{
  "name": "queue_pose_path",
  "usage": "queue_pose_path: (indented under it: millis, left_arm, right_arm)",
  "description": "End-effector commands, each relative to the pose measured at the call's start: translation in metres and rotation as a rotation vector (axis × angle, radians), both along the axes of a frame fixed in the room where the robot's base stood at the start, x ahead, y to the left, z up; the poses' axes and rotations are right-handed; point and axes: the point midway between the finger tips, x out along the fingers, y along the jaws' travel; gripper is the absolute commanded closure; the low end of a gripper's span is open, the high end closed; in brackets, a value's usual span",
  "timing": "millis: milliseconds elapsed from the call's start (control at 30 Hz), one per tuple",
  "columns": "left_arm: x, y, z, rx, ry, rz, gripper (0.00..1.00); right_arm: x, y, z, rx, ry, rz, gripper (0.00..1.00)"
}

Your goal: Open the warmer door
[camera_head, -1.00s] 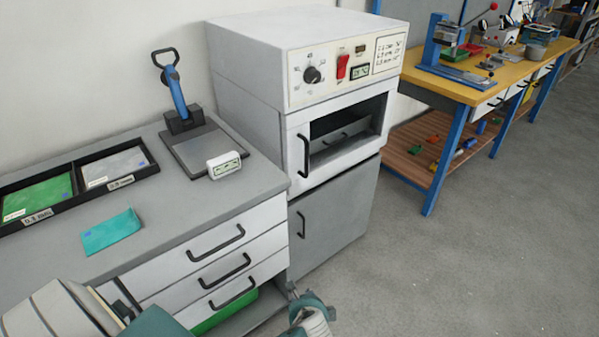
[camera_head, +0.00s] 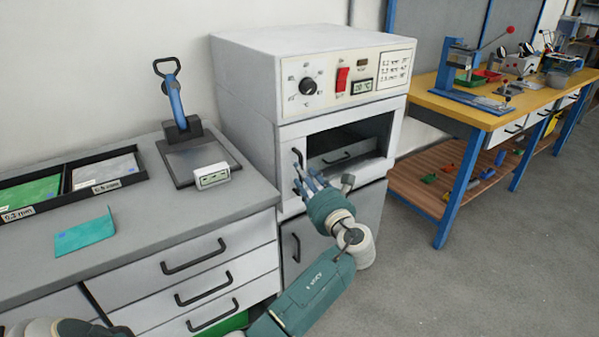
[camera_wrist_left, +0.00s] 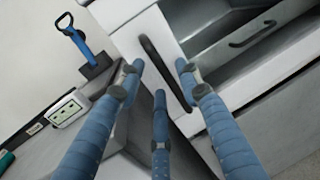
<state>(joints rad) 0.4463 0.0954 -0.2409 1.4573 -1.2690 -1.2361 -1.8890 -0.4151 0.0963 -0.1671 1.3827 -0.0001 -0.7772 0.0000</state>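The warmer (camera_head: 250,85) is a light grey box with a control panel on top. Its white-framed warmer door (camera_head: 290,205) looks shut, with a dark window. A black vertical door handle (camera_head: 298,157) is at the door's left side. My left gripper (camera_head: 304,180) is in front of the door, at the handle's lower part. In the left wrist view, the open blue fingers (camera_wrist_left: 157,78) are spread on both sides of the door handle (camera_wrist_left: 153,58). I cannot tell whether they touch it. The fingers hide part of the handle. My right gripper is not in view.
A grey counter (camera_head: 130,220) with drawers stands left of the warmer, holding a blue-handled tool (camera_head: 175,105), a small white display (camera_head: 211,176) and a teal sheet (camera_head: 85,236). A yellow bench (camera_head: 440,105) stands at the right. The floor (camera_head: 480,280) is clear.

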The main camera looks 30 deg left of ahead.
Motion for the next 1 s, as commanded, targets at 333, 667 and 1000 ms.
queue_pose_path:
  millis: [333, 667, 1000]
  left_arm:
    - [0.022, 0.033, 0.0, -0.001, -0.002, -0.001, 0.65]
    - [0.023, 0.034, 0.0, -0.002, -0.001, -0.001, 0.73]
    - [0.023, 0.033, -0.001, -0.003, -0.001, -0.001, 1.0]
  right_arm:
    - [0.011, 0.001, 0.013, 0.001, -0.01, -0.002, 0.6]
    - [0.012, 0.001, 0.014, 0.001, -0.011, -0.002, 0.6]
    - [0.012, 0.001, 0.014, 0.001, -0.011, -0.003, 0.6]
